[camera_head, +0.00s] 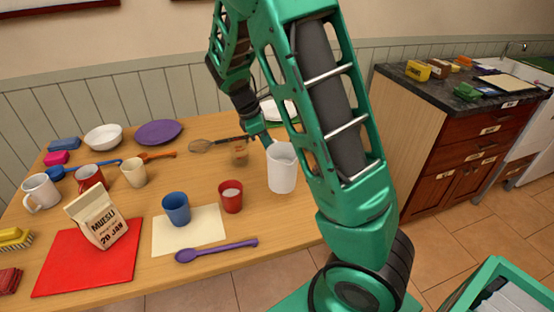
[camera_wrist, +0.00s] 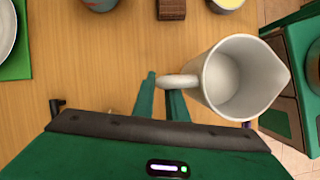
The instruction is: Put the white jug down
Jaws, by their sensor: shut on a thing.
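The white jug (camera_head: 282,168) is at the right side of the wooden table, right of the red cup. In the wrist view the jug (camera_wrist: 240,78) shows its open, empty inside, with its spout to the right and its handle (camera_wrist: 178,81) to the left. My gripper (camera_wrist: 163,86) is shut on the handle.
A red cup (camera_head: 231,197), a blue cup (camera_head: 176,209) and a purple spoon (camera_head: 216,251) are left of the jug. A whisk (camera_head: 203,146) lies farther back. In the wrist view a brown block (camera_wrist: 171,9) is above the handle. The table's right edge is close to the jug.

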